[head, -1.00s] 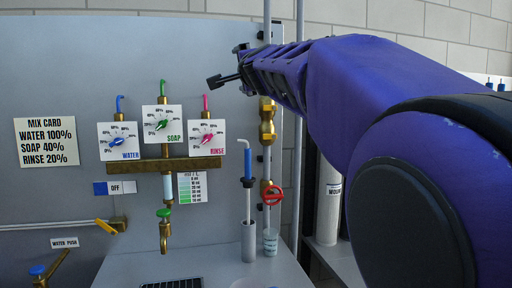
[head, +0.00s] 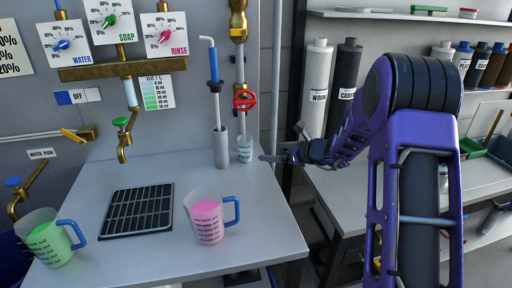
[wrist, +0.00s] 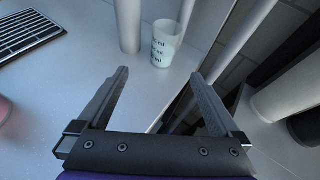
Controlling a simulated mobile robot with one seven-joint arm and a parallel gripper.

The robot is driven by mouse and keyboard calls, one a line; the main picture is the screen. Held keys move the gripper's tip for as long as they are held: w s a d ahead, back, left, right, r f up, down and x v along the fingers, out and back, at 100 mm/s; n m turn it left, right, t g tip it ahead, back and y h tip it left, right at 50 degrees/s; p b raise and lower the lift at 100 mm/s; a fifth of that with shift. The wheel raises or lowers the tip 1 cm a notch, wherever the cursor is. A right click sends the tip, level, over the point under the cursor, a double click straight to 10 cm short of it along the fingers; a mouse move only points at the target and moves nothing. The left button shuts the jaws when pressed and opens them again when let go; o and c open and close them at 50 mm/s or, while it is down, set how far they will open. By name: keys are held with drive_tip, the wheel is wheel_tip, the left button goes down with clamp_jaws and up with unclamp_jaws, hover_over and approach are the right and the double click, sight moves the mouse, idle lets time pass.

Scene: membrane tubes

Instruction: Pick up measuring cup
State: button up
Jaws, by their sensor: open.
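A small clear measuring cup (head: 245,151) with printed marks and pale blue contents stands upright at the back right of the grey counter. It also shows in the wrist view (wrist: 164,48), beyond my fingertips and roughly between their lines. A jug with pink liquid and a blue handle (head: 206,222) stands at the counter's front middle. A jug with green liquid and a blue handle (head: 48,243) stands at front left. My gripper (head: 281,144) is open and empty, just right of the small cup; its fingers also show in the wrist view (wrist: 160,74).
A grey cylinder (head: 221,148) with a blue-topped rod stands just left of the small cup. A red valve wheel (head: 245,100) hangs above it. A black drain grid (head: 138,209) lies on the counter. Labelled canisters (head: 343,88) stand to the right. The counter's right edge is near my gripper.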

sight(249, 152)
drive_tip(key=shift+m, duration=0.4)
drive_tip(key=x, duration=1.1)
drive_tip(key=shift+w+f, duration=0.3)
drive_tip(key=shift+f, duration=0.1)
drive_tip(key=shift+w+x, duration=0.2)
drive_tip(key=shift+x, duration=2.45)
drive_tip(key=shift+d+r, duration=0.15)
clamp_jaws()
drive_tip(key=shift+r, duration=0.2)
